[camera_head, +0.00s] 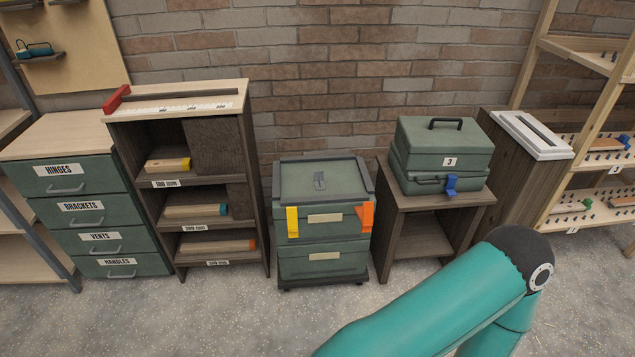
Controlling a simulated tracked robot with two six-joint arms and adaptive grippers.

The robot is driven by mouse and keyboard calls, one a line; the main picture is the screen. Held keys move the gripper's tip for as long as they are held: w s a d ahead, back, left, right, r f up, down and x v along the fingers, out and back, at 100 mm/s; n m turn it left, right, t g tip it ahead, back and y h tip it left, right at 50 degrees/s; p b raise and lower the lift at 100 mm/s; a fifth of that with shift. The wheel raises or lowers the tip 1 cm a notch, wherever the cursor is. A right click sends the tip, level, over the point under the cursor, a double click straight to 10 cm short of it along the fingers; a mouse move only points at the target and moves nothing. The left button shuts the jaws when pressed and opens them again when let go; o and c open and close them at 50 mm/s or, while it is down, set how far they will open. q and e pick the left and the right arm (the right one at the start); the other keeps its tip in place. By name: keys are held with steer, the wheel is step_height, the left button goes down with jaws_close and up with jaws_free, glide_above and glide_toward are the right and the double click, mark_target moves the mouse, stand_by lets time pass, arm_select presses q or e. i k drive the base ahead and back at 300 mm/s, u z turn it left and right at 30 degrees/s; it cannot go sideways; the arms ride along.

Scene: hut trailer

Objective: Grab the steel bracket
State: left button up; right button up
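No steel bracket is visible. A green drawer labelled BRACKETS (60,217) is the second from the top in the drawer cabinet (45,138) at the left. It is shut, so its contents are hidden. Drawers labelled HINGES (95,172), VENTS (75,247) and HANDLES (95,269) are also shut. Neither of my grippers is in view. Only a teal section of one of my arms shows at the lower right.
A shelf unit (218,98) with wooden pieces stands beside the drawers. A green tool chest (300,258) with yellow and orange latches stands in the middle. Green cases (425,150) sit on a small stand (398,215). Wooden racks (545,95) stand right. Grey floor (200,320) in front is clear.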

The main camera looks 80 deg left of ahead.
mark_target(319, 181)
steer(key=u, duration=0.2)
steer(key=i, duration=0.25)
steer(key=u, duration=2.85)
steer(key=k, duration=0.6)
steer(key=u, duration=0.4)
steer(key=i, duration=1.65)
steer(key=z, duration=0.35)
